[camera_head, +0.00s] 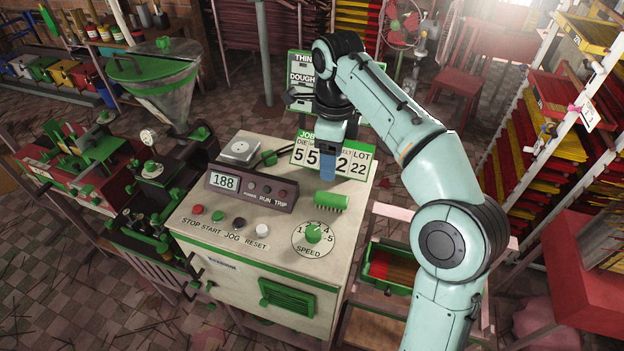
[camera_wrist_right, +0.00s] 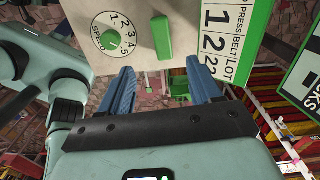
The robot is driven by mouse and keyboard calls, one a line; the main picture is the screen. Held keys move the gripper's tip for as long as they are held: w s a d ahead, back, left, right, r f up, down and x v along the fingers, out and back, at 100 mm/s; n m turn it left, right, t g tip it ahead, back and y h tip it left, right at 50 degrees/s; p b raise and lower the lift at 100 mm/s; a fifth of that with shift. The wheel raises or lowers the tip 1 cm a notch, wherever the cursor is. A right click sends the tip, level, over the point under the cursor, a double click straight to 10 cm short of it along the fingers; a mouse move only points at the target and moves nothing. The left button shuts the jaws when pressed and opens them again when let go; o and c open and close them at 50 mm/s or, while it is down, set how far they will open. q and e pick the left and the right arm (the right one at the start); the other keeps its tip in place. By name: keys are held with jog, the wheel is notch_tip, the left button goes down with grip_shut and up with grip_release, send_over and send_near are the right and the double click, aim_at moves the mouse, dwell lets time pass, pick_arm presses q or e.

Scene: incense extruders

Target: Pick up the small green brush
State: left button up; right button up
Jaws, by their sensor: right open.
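The small green brush (camera_head: 331,201) lies on top of the control cabinet (camera_head: 262,225), behind the speed dial (camera_head: 313,233). In the right wrist view the green brush (camera_wrist_right: 161,38) shows beyond the fingertips, between their lines. My right gripper (camera_head: 328,168) is above the cabinet top, just behind the brush in the head view, and points down. In the right wrist view its two blue fingers (camera_wrist_right: 160,72) stand apart with nothing between them. The brush is apart from the fingers. My left gripper is not in view.
A number board (camera_head: 335,157) stands at the cabinet's back edge, close behind my right gripper. A display box (camera_head: 251,190), push buttons (camera_head: 262,229) and a small scale (camera_head: 240,150) sit to the left. A metal hopper (camera_head: 165,85) rises farther left. Racks of trays (camera_head: 535,120) stand at the right.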

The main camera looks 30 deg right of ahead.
jog(key=b, duration=0.3)
send_over(333, 197)
jog(key=f, duration=0.7)
jog(key=shift+s+a+f, duration=0.35)
jog(key=shift+s+a, duration=0.05)
jog(key=shift+w+f, duration=0.25)
jog(key=shift+f, duration=0.2)
jog(key=f, duration=0.4)
jog(key=shift+w+d+f+b, duration=0.1)
jog(key=shift+d+f+b, duration=0.2)
jog(key=shift+d+b, duration=0.1)
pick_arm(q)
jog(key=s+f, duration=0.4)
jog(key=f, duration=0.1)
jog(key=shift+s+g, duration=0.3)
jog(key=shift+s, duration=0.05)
pick_arm(e)
jog(key=c, duration=1)
